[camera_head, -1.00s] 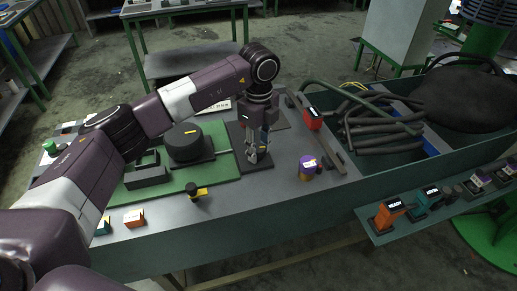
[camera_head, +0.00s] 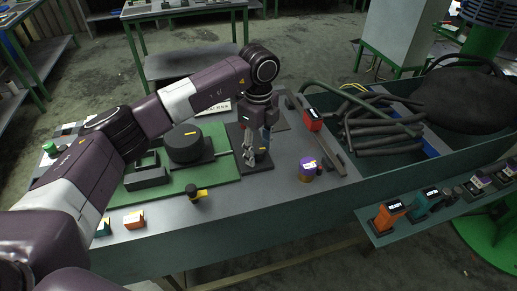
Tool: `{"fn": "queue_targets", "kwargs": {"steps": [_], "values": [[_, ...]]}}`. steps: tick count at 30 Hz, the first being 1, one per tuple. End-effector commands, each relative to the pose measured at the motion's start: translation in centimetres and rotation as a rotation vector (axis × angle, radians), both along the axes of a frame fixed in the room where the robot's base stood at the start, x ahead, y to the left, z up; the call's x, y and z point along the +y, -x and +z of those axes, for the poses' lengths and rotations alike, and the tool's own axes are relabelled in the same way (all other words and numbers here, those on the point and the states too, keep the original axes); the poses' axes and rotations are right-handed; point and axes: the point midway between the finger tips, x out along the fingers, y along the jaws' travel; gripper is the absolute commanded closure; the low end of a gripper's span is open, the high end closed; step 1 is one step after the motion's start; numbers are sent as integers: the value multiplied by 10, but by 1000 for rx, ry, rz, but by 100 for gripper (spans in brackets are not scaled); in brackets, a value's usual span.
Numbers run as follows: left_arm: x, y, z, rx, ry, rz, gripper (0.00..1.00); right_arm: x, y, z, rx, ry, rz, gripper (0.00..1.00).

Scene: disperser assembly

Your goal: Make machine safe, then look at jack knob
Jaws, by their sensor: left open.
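My left gripper (camera_head: 257,152) points down over a dark plate (camera_head: 233,132) on the bench, with its fingers apart. A small dark part with a yellow mark (camera_head: 262,151) shows between and behind the fingers; I cannot tell whether they touch it. I cannot tell which part is the jack knob. Candidates are a black knob with a yellow tag (camera_head: 195,194) near the front edge and a purple knob with an orange base (camera_head: 307,171) right of the gripper. A large black round part (camera_head: 184,145) sits on a green plate. My right gripper is not in view.
A red-orange block (camera_head: 313,122) stands at the bench's back right, near a bin of dark hoses (camera_head: 380,130). A side shelf (camera_head: 405,229) holds several labelled parts. The bench front centre is clear.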

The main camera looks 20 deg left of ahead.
Motion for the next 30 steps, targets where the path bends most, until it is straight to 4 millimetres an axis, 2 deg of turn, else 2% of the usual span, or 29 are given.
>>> {"fn": "queue_targets", "kwargs": {"steps": [4, 8, 15, 21, 25, 30], "values": [[0, 0, 3, 0, 0, 0, 53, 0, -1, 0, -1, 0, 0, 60], [0, -1, 20, -2, 1, 0, 53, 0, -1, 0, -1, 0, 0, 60], [0, -1, 71, -4, 0, 0, 53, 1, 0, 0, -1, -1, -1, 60], [0, -1, 106, -3, 0, 0, 53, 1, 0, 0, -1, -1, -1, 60], [0, 0, 117, 0, 0, 0, 53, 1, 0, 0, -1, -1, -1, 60], [0, 0, 120, 0, 0, 0, 53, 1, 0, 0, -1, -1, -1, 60]]}}
